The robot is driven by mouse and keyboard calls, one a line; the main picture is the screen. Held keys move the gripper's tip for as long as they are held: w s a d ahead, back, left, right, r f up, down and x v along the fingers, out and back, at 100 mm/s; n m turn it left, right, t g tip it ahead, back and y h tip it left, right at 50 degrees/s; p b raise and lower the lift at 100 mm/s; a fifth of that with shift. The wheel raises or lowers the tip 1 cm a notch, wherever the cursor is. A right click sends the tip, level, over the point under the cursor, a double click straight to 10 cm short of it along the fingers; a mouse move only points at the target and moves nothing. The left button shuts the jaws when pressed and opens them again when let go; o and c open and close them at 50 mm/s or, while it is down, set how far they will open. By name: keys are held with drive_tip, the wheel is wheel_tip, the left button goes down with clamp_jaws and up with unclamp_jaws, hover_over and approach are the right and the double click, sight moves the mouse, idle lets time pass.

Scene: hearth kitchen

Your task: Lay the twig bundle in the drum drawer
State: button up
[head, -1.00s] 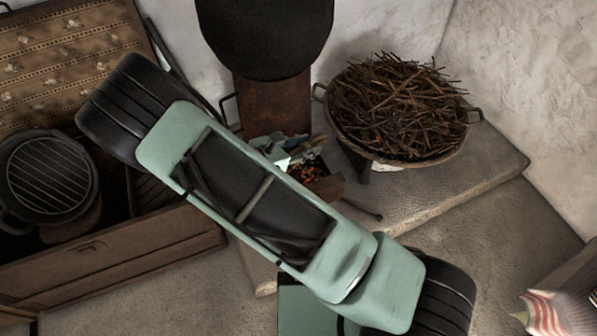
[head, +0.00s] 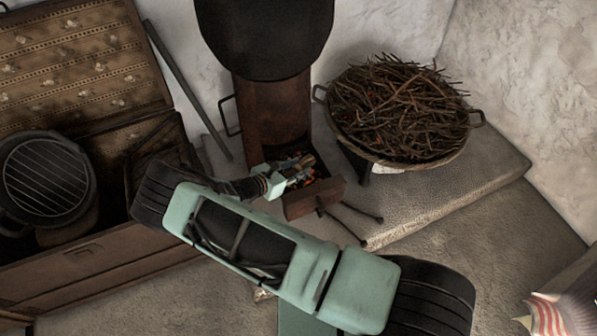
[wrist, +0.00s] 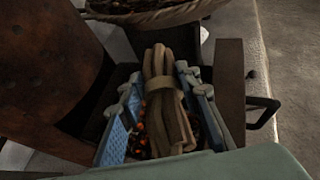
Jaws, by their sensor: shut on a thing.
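The twig bundle (wrist: 160,85) is a short sheaf of brown sticks tied with a band. In the wrist view it lies between the blue pads of my gripper (wrist: 163,112), which is shut on it. The drum drawer (head: 325,196) is pulled out at the foot of the rusty drum and holds glowing embers. In the head view my gripper (head: 294,172) is over the drawer opening, with part of the bundle showing at its tips. The drawer's side wall (wrist: 231,85) and handle (wrist: 264,113) show in the wrist view. Whether the bundle touches the embers I cannot tell.
The rusty drum (head: 272,110) stands right behind the drawer. A wide basket of loose twigs (head: 400,108) stands on the stone ledge (head: 450,190) to the right. An open chest (head: 100,258) with a round grill (head: 48,178) is at the left.

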drive_tip(key=w+f+b, duration=0.3)
drive_tip(key=w+f, duration=0.3)
drive_tip(key=shift+w+d+f, duration=0.15)
drive_tip(key=shift+w+f, duration=0.1)
drive_tip(key=shift+f, duration=0.1)
drive_tip(key=shift+f+b, duration=0.85)
drive_tip(key=shift+f, duration=0.65)
drive_tip(key=shift+f, duration=0.2)
drive_tip(key=o, duration=1.2)
drive_tip(key=shift+c, duration=0.2)
drive_tip(key=shift+r, duration=0.1)
drive_tip(key=shift+r, duration=0.15)
drive_tip(key=p+v, duration=0.3)
drive_tip(key=v, duration=0.9)
